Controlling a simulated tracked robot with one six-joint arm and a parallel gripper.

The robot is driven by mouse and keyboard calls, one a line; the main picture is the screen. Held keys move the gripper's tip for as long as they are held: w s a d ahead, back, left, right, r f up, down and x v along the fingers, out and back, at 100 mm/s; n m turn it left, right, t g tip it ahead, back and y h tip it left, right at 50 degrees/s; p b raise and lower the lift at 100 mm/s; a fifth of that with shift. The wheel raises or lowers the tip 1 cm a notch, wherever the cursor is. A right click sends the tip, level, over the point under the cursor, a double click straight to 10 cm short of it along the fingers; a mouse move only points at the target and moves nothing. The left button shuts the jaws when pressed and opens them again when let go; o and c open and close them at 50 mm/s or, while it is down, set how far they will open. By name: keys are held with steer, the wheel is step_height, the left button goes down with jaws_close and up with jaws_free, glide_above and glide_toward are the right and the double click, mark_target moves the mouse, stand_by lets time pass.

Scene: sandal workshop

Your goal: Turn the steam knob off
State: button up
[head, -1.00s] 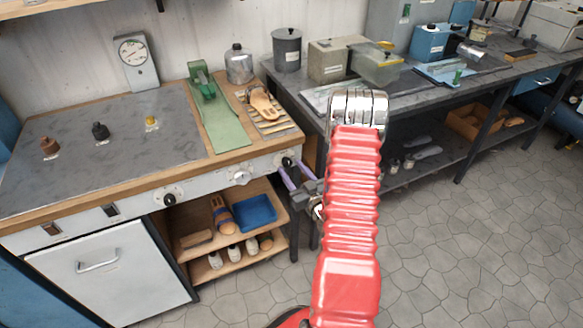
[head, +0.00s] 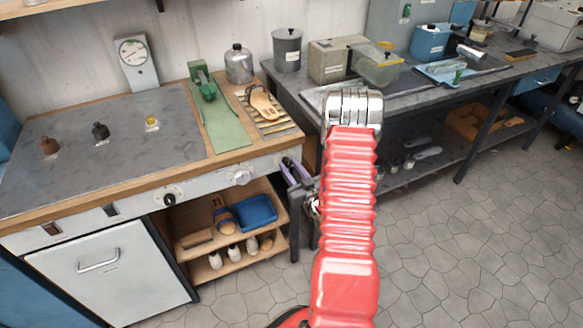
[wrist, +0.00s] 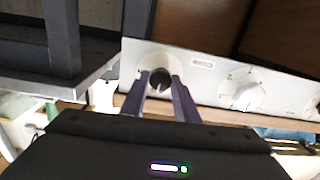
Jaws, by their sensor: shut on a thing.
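The control panel (head: 210,188) runs along the front edge of the left workbench. A small black knob (head: 287,162) sits at its right end. My gripper (head: 289,168) is at this knob, its purple fingers reaching in from the lower right. In the wrist view my gripper (wrist: 161,80) has one finger on each side of the dark knob (wrist: 160,86) and is shut on it. The knob sits before a pale round plate. Its pointer and any label saying which knob it is cannot be read.
A white dial (head: 241,176) and another black knob (head: 170,199) lie further left on the panel. Shelves with sandals and a blue tray (head: 256,211) are below. A dark table (head: 400,90) stands right of the bench. Open floor lies at the right.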

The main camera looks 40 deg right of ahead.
steer(key=shift+c, duration=0.8)
steer(key=shift+n, duration=0.7)
steer(key=o, duration=1.1)
steer(key=shift+c, duration=0.2)
steer(key=v, duration=1.3)
steer(key=shift+s, duration=0.4)
